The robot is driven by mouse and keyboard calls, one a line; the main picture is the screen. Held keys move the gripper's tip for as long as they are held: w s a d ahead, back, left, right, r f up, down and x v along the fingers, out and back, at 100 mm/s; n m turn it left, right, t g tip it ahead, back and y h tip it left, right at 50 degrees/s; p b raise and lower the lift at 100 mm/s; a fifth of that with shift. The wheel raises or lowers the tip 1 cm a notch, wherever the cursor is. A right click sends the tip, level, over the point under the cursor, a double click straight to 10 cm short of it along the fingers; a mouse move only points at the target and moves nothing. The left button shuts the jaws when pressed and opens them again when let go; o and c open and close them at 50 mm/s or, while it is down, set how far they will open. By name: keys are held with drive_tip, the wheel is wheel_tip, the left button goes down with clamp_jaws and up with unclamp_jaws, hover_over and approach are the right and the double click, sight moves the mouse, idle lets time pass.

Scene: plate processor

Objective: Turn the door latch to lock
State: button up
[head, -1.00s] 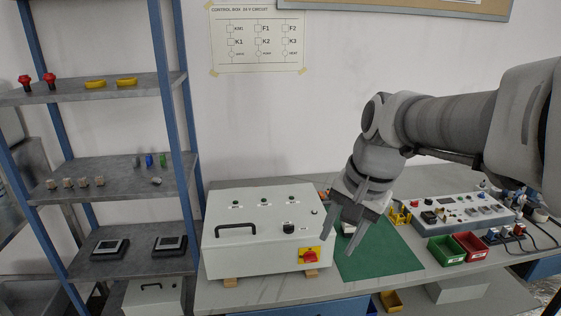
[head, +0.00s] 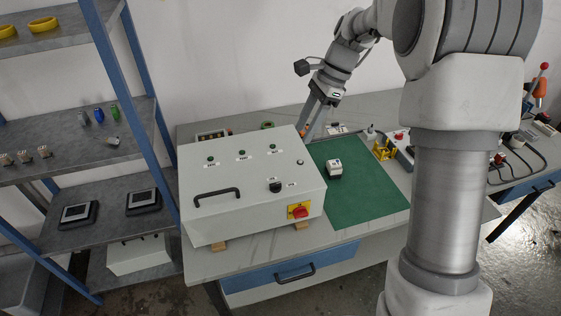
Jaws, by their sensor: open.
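A light grey control box (head: 230,178) stands on the workbench, with its large panel facing up and a black bar handle (head: 217,194) on it. A small round fitting (head: 300,161) sits near the panel's right edge; I cannot tell whether it is the door latch or which way it is turned. A black knob (head: 275,186) and a red-and-yellow rotary switch (head: 298,211) are at the lower right. My gripper (head: 311,124) is open and empty, pointing down beyond the box's far right corner. Its fingertips are partly hidden and appear apart from the fitting.
A green mat (head: 365,200) right of the box holds a small white device (head: 334,168). A yellow stand (head: 382,150) is farther right. A blue-framed shelf (head: 145,95) stands close on the left.

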approach(276, 183)
drive_tip(key=p+x, duration=0.1)
drive_tip(key=x, duration=0.6)
drive_tip(key=shift+s+a+f, duration=0.1)
drive_tip(key=shift+a+f, duration=0.05)
drive_tip(key=shift+f, duration=0.25)
clamp_jaws()
